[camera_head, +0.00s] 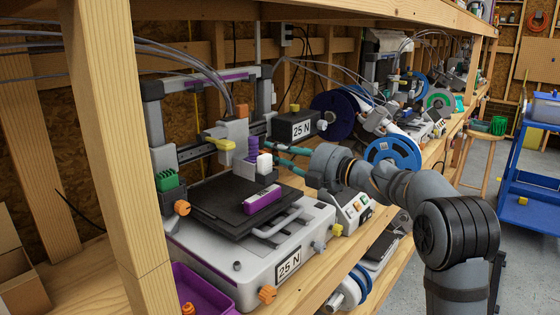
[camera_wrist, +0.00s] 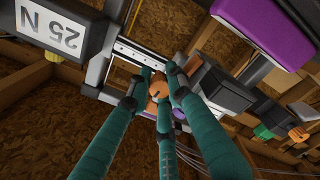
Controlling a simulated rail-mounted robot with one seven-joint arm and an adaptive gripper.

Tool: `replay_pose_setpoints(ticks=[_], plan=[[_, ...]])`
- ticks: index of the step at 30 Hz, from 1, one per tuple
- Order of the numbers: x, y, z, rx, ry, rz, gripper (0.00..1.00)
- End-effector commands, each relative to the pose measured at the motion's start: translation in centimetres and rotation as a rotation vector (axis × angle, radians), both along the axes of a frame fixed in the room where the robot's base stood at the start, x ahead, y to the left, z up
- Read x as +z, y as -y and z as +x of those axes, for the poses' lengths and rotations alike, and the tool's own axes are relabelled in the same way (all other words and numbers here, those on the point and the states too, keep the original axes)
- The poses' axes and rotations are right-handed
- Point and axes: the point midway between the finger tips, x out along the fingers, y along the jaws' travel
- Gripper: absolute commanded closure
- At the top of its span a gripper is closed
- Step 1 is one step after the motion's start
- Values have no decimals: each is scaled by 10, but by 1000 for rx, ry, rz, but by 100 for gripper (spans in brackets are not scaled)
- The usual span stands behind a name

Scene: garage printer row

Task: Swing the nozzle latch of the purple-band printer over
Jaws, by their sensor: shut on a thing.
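The purple-band printer (camera_head: 240,245) stands on the shelf, with a purple strip (camera_head: 205,78) along its top beam. Its grey print head (camera_head: 232,135) carries a yellow lever (camera_head: 218,145) on the left. My gripper (camera_head: 272,145) reaches in from the right, its teal fingers beside the print head. Their tips are partly hidden behind a purple and white part (camera_head: 258,152). In the wrist view the gripper (camera_wrist: 162,80) closes its three fingers around a small orange-brown part (camera_wrist: 158,88). I cannot tell whether that part is the nozzle latch.
A dark box marked 25 N (camera_head: 295,128) sits just above my fingers. A purple block (camera_head: 263,200) lies on the black bed (camera_head: 215,205) below. A wooden post (camera_head: 112,140) stands at the left. Other printers and spools line the shelf behind my arm.

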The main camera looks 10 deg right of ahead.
Motion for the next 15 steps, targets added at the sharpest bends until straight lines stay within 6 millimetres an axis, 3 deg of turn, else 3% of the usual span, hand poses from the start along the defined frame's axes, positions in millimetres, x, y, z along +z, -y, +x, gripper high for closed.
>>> replay_pose_setpoints(ticks=[15], plan=[[0, -5, -5, 1, 95, -122, 100]])
